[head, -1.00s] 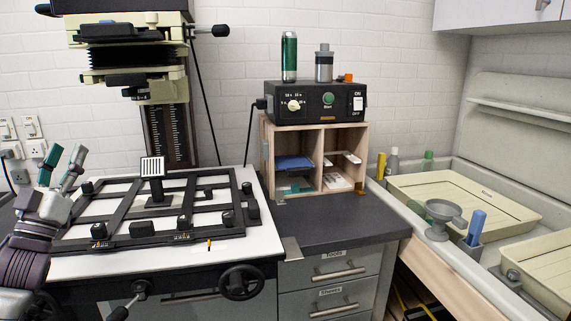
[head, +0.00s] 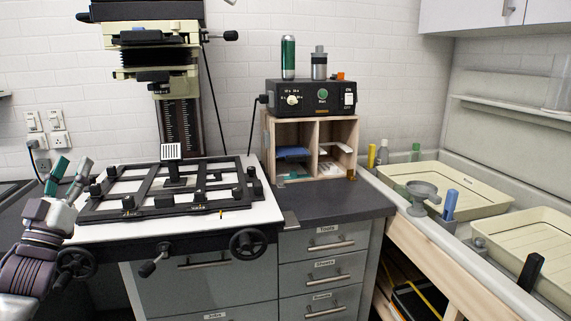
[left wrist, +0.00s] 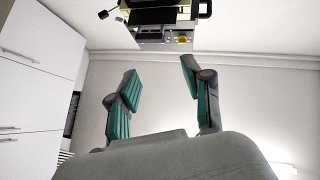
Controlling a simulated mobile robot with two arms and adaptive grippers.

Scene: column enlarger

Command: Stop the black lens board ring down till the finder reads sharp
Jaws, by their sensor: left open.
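The enlarger head (head: 155,45) stands on its column at the upper left. The small black lens part (head: 158,88) hangs under it; its ring markings are too small to read. The finder (head: 172,153), with a black-and-white striped top face, stands upright on the black easel (head: 132,210). My left gripper (head: 71,168) is open and empty at the left, beside the easel and well below the lens. In the left wrist view its green-padded fingers (left wrist: 160,72) are apart with nothing between them. The enlarger's underside (left wrist: 165,35) shows beyond. My right gripper is out of view.
A timer box (head: 312,97) sits on a wooden shelf (head: 265,150) right of the column. Cream trays (head: 480,205) lie in the sink at the right. Crank wheels (head: 248,243) jut from the table front. Air between gripper and enlarger head looks clear.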

